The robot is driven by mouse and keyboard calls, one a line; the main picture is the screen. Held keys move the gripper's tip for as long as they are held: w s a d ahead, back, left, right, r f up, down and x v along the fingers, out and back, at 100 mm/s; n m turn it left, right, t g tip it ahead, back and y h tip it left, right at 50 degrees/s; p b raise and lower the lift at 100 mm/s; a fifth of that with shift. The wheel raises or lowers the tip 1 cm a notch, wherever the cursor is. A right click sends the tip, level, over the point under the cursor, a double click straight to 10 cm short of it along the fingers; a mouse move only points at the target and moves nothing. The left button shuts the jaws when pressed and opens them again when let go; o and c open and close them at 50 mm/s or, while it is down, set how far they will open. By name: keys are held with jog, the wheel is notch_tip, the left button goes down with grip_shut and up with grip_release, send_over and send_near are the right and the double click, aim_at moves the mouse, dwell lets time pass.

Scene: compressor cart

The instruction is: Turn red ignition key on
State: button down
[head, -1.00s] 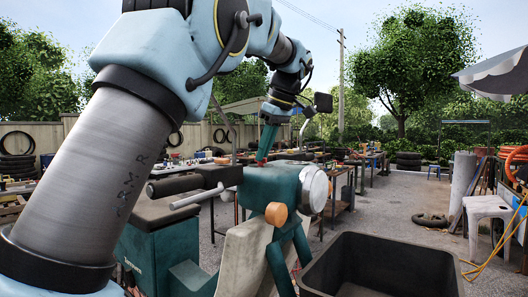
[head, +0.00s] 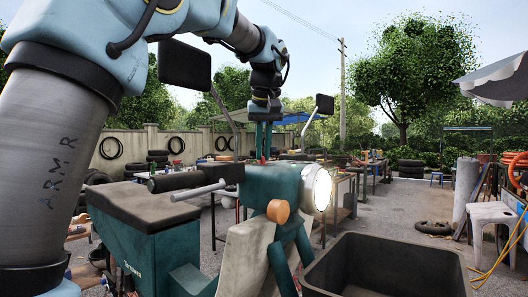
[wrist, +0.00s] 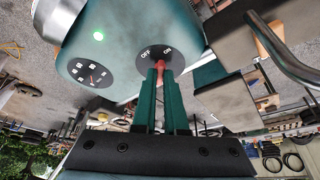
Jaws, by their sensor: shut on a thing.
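The red ignition key (wrist: 161,66) shows in the wrist view between the tips of my gripper (wrist: 160,74), which is shut on it. The key sits on a dark round plate (wrist: 143,67) marked OFF and ON, and its red end is close to the ON mark. My fingers hide part of the key and plate. In the head view my gripper (head: 263,155) points straight down at the top of the teal scooter (head: 262,190). The round headlight (head: 319,190) is bright.
Two mirrors on stalks (head: 185,63) (head: 324,104) stand either side of my gripper. A handlebar grip (head: 172,183) and lever (head: 200,190) are close on the left. A dark open bin (head: 385,245) stands front right. Workbenches fill the background.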

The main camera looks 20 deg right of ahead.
jog(key=shift+a+m+g+h, duration=0.1)
jog(key=shift+m+g+h, duration=0.25)
jog(key=shift+m, duration=0.95)
jog(key=c, duration=1)
grip_release()
jog(key=shift+o, duration=0.2)
jog(key=shift+r, duration=0.1)
jog(key=b+v, duration=0.1)
jog(key=v, duration=0.9)
jog(key=shift+a+r, duration=0.2)
jog(key=shift+r, duration=0.05)
jog(key=shift+s, duration=0.15)
